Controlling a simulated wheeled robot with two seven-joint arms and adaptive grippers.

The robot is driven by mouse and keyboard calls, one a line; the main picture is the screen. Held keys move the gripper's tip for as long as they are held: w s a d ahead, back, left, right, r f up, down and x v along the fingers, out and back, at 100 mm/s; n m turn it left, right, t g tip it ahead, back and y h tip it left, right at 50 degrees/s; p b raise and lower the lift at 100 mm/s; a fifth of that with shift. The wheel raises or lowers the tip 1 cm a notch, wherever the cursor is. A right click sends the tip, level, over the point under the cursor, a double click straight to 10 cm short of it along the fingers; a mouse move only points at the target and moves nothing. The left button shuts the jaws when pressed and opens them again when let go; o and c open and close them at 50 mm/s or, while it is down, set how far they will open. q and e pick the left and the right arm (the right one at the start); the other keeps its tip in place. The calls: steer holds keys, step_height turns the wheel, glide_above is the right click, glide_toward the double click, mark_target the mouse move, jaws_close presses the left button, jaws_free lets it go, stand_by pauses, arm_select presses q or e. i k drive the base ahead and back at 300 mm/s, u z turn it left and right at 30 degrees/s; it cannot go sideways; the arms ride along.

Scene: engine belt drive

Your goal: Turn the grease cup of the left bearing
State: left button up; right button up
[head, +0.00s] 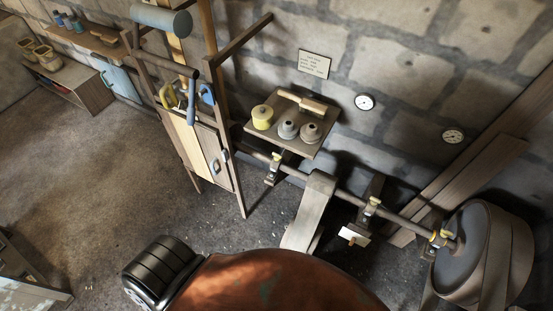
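A long shaft (330,190) runs below the wall from the wooden rack toward the lower right, carried by bearings. The left bearing (271,178) is near the rack, under the wooden shelf. Its small yellowish grease cup (276,157) stands on top of it, close to the shelf's lower edge. Which way the cup is turned is too small to tell. A middle bearing (373,210) and a right bearing (438,241) have similar brass-coloured cups. Neither of my grippers is in view, and nothing touches the left cup.
A pale belt (310,210) hangs over the shaft right of the left bearing. The shelf (292,107) holds a yellow tin and grey cups. The tool rack (205,150) stands left. A large belted pulley (475,250) is right. A rusty dome (270,285) fills the bottom foreground. Floor at left is clear.

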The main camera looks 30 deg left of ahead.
mark_target(278, 157)
steer(key=u, duration=0.55)
steer(key=k, duration=1.25)
steer(key=u, duration=0.6)
steer(key=i, duration=0.8)
steer(key=u, duration=0.65)
